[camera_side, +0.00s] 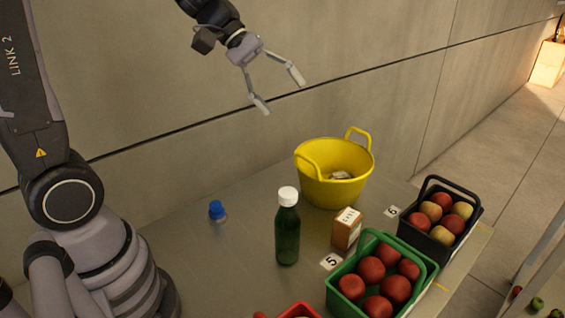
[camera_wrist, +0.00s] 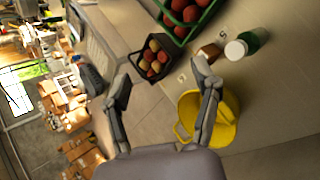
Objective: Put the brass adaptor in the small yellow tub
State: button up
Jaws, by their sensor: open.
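The yellow tub (camera_side: 318,190) with two handles stands upright at the back of the metal table. A small pale item (camera_side: 341,175) lies inside it, too small to identify. In the wrist view the tub (camera_wrist: 228,128) is at the right, partly hidden behind a finger. I cannot make out a brass adaptor in either view. My gripper (camera_side: 279,90) is open with nothing visible between its fingers, raised well above the table, up and left of the tub in the side view. Both open fingers also frame the middle of the wrist view (camera_wrist: 163,84).
A green bottle (camera_side: 287,236) with a white cap and a small brown box (camera_side: 346,230) stand before the tub. A green crate (camera_side: 430,272) and a black basket (camera_side: 459,236) hold fruit. A blue-capped item (camera_side: 217,211) stands left. A red edge (camera_side: 300,309) shows at the bottom.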

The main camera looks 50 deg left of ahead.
jog(key=s+a+m+t+y, duration=0.1)
jog(key=s+a+m+y, duration=0.3)
jog(key=s, duration=0.4)
jog(key=s+a+r+m+y, duration=0.1)
jog(key=s+a+m+y, duration=0.3)
jog(key=s, duration=0.5)
jog(key=shift+s+a+r+m+t, duration=0.2)
jog(key=shift+a+m+t, duration=0.25)
jog(key=shift+m, duration=0.25)
